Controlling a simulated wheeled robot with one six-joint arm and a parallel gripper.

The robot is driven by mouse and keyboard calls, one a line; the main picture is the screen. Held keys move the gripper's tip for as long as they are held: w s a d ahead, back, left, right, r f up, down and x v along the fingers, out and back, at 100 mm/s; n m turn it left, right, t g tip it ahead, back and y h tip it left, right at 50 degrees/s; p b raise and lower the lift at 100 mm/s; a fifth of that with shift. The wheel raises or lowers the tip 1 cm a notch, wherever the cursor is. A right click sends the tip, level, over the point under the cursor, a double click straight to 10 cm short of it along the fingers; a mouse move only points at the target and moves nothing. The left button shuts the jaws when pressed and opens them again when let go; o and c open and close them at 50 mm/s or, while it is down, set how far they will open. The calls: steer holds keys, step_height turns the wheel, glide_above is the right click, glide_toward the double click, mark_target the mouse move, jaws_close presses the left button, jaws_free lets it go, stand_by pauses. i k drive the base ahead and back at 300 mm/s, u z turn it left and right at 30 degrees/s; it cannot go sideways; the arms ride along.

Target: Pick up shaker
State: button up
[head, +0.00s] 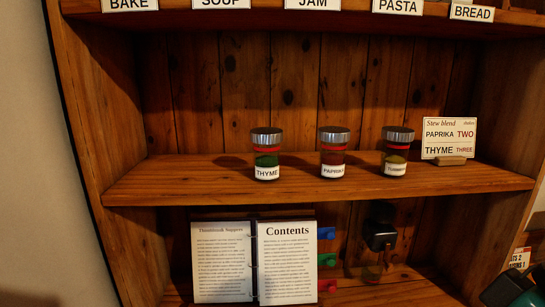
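Three glass spice shakers with metal lids stand upright in a row on the middle shelf. The thyme shaker (266,154), with green contents, is on the left. The paprika shaker (333,152), with reddish contents, is in the middle. My gripper cannot be made out in the head view, and nothing touches the shakers.
The middle shelf (200,187) is clear to the left. A stew blend card (449,137) on a wooden stand is right of the shakers. Below are an open book (254,262), coloured pegs and a black object (380,235). A dark shape fills the lower right corner.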

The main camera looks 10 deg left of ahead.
mark_target(267, 158)
steer(key=z, duration=1.5)
steer(key=k, duration=1.15)
steer(key=u, duration=1.55)
steer(key=i, duration=0.5)
steer(key=u, duration=0.1)
